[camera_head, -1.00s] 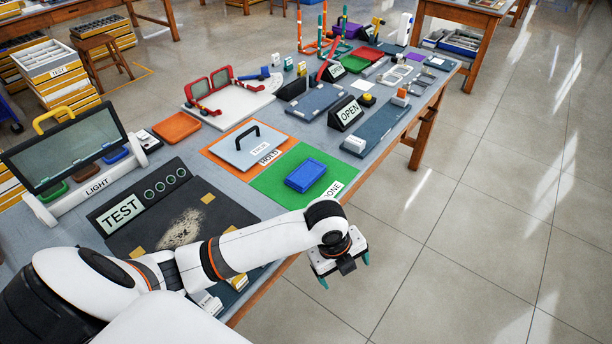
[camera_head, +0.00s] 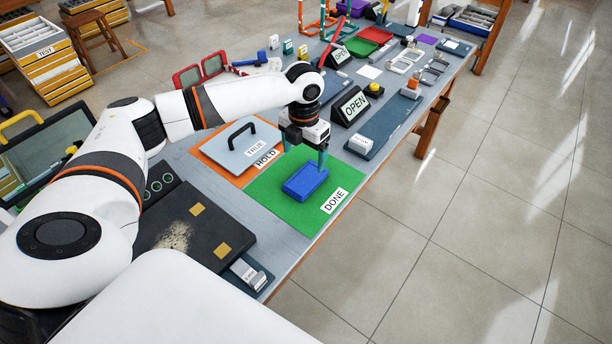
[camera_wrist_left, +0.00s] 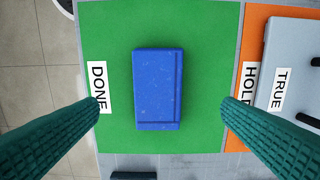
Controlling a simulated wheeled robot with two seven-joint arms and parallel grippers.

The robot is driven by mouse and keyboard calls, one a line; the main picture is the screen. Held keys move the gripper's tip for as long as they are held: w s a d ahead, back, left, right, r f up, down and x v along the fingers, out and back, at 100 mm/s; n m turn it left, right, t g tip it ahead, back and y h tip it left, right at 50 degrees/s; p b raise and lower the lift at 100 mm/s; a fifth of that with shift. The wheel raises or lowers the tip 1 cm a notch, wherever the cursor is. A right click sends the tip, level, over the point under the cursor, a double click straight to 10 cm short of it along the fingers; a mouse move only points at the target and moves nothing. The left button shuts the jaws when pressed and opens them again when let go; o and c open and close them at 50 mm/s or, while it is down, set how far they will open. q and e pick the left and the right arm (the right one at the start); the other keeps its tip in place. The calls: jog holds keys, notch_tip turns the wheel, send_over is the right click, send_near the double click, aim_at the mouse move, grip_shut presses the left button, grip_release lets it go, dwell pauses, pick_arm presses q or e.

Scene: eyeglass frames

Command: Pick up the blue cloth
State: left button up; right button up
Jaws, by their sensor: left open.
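The blue cloth (camera_head: 305,182) is a folded blue block lying flat on the green DONE mat (camera_head: 262,186). It also shows in the left wrist view (camera_wrist_left: 157,88), near the middle of the green mat (camera_wrist_left: 205,30). My left gripper (camera_head: 305,155) is open above the cloth, its teal fingers pointing down. In the left wrist view the two fingertips (camera_wrist_left: 163,105) stand wide apart, one on each side of the cloth, with green mat showing between. The fingers do not touch it there. My right gripper is not in view.
An orange HOLD mat (camera_head: 207,151) with a grey TRUE plate and black handle (camera_head: 240,136) lies beside the green mat. A black OPEN sign (camera_head: 349,107) and a dark blue tray (camera_head: 378,132) stand further right.

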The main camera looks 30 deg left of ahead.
aim_at(304, 179)
pick_arm(q)
notch_tip(304, 179, down, 3)
jog(key=shift+w+f, duration=0.1)
jog(key=f, duration=0.4)
jog(key=shift+s+d+p, duration=0.1)
jog(key=shift+s+p, duration=0.15)
jog(key=shift+p, duration=0.15)
jog(key=shift+f, duration=0.6)
jog(key=c, duration=1.1)
